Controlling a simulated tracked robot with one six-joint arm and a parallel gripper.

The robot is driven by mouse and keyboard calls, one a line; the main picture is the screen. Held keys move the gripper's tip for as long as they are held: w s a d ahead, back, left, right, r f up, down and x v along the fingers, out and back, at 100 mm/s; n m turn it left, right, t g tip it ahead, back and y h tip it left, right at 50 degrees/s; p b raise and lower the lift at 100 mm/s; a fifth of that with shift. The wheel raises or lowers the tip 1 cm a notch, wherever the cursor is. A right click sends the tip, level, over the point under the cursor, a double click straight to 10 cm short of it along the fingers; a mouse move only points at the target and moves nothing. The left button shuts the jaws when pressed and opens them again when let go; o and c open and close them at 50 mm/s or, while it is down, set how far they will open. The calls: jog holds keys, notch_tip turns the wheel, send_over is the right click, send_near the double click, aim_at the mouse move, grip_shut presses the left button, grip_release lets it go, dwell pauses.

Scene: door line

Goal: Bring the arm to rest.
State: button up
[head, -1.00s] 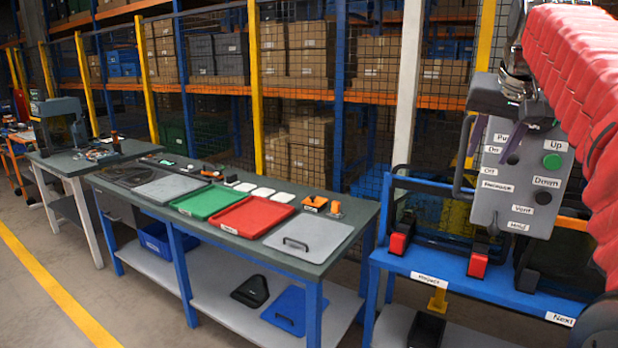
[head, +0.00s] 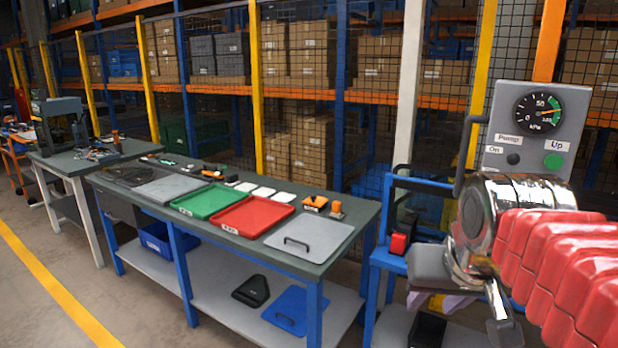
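My arm, in a red ribbed sleeve (head: 575,265), comes in from the lower right of the head view. It ends in a shiny metal wrist joint in front of the blue stand (head: 400,262). My gripper (head: 443,301) points away and down below the wrist. A grey control panel (head: 538,112) stands behind the wrist, with a round gauge (head: 538,112), a green button by "Up" and a black knob by "On". My arm hides its lower part.
A long workbench (head: 345,205) left of the arm holds a green tray (head: 208,201), a red tray (head: 252,216) and a grey lidded plate (head: 308,236). A red block (head: 398,244) sits on the stand. Mesh fencing and shelving stand behind. Floor is clear at left.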

jog(key=s+a+f+n, duration=0.1)
jog(key=s+a+f, duration=0.2)
jog(key=s+f, duration=0.6)
notch_tip(320, 180, down, 4)
jog(key=shift+a+r+n+g+y, duration=0.25)
jog(key=shift+n+g+y, duration=0.05)
jog(key=shift+n, duration=0.1)
